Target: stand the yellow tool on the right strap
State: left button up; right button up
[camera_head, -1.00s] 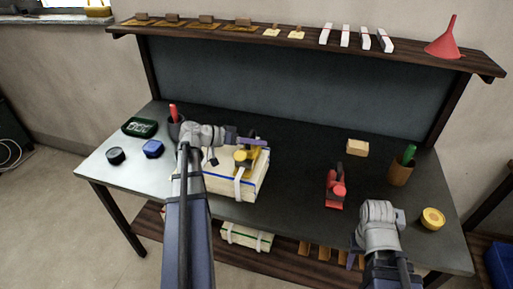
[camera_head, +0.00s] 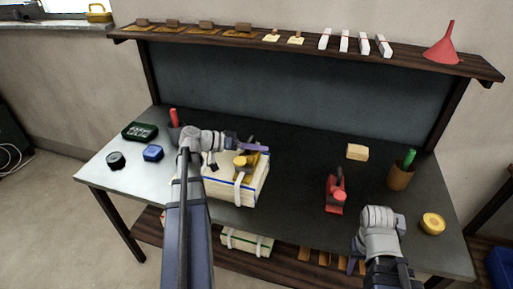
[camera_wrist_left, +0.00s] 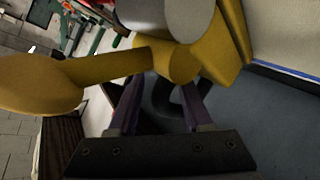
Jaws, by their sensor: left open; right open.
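The yellow tool (camera_head: 246,163) is on top of the pale strapped bundle (camera_head: 255,189), towards its back right. The right strap (camera_head: 237,190) runs up the bundle's front face to the tool; the tool hides where they meet, so I cannot tell exactly how it rests. My left gripper (camera_head: 259,149) is just behind and over the tool. In the left wrist view the yellow tool (camera_wrist_left: 110,75) fills the upper part, close to the parted purple fingers (camera_wrist_left: 163,88). My right gripper (camera_head: 356,262) is open and empty at the front right, mostly hidden by its arm.
A red plane (camera_head: 336,194) lies right of centre, with a tan block (camera_head: 357,152) behind it. A brown cup (camera_head: 400,176) and a yellow round tin (camera_head: 432,223) stand at the right. A dark cup (camera_head: 176,131) stands behind my left arm.

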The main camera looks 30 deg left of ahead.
pick_arm(q)
jog(key=p+v, duration=0.4)
jog(key=v, duration=0.8)
jog(key=shift+r, duration=0.1)
dwell(0.9)
